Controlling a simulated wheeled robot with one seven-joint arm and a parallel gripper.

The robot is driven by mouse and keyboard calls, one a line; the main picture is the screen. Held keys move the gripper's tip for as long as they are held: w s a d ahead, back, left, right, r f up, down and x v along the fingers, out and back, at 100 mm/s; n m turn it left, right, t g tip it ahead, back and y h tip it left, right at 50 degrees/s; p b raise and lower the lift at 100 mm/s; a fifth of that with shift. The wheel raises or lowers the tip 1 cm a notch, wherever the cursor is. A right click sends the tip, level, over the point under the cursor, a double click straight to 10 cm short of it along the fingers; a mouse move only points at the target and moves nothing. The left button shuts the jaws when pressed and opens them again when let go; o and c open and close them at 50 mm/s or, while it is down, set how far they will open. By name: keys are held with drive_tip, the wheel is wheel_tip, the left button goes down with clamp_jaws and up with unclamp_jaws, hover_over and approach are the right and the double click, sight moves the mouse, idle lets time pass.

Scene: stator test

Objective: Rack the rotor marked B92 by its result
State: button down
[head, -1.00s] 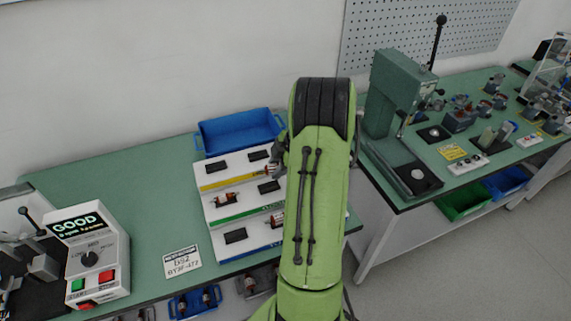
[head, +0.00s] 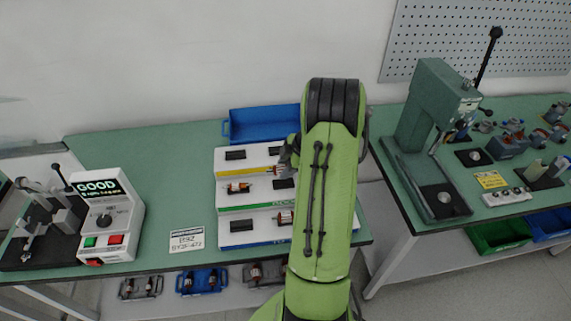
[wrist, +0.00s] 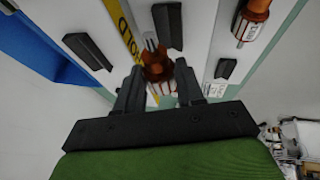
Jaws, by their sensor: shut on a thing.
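My gripper (wrist: 156,88) is shut on a rotor (wrist: 157,68) with a copper-coloured winding and a pale shaft end. The rotor is close above the white rack, beside the yellow HOLD strip (wrist: 128,30) and near a black cradle (wrist: 168,25). I cannot tell whether it touches the rack, and no marking on it is readable. In the head view my arm hides most of the gripper. The rack has tiers edged yellow, green (head: 236,208) and blue (head: 238,245). One rotor (head: 238,187) lies on the green tier, another (head: 285,217) on the blue tier. The tester (head: 108,218) displays GOOD.
A card (head: 187,240) reading B92 lies on the bench left of the rack. A blue bin (head: 262,124) stands behind the rack. A green press (head: 432,110) stands on the right bench, across a gap.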

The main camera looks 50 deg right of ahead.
drive_tip(key=shift+f+b, duration=0.75)
drive_tip(key=shift+f, duration=0.6)
drive_tip(key=shift+r, duration=0.15)
drive_tip(key=shift+f+b, duration=0.95)
drive_tip(key=shift+b, duration=0.3)
